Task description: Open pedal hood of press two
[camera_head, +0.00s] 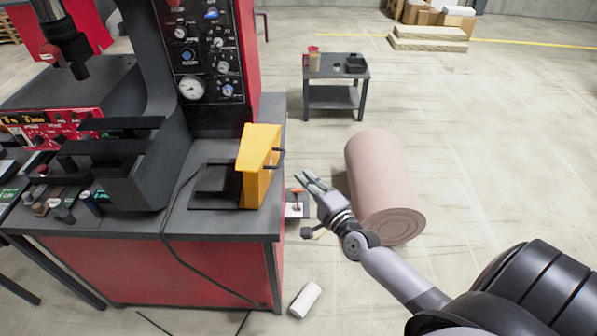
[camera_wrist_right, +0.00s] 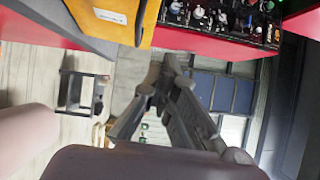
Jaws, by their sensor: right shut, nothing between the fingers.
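The yellow pedal hood (camera_head: 258,168) stands upright on the grey top of the red press bench, at the right end of a dark base plate (camera_head: 205,200). A black handle (camera_head: 280,158) sits on its right side. A dark pedal-like part (camera_head: 214,180) shows uncovered left of the hood. My right gripper (camera_head: 306,177) is shut and empty, just right of the hood and apart from it, beyond the bench edge. In the right wrist view, the hood (camera_wrist_right: 118,14) shows at the top, above and left of my right gripper (camera_wrist_right: 162,75). My left gripper is not in view.
The press column with its gauge panel (camera_head: 207,50) rises behind the hood. A pinkish roll (camera_head: 380,170) stands right of my right gripper. A small dark cart (camera_head: 335,97) stands farther back. A white cylinder (camera_head: 305,299) lies on the floor. Open floor lies to the right.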

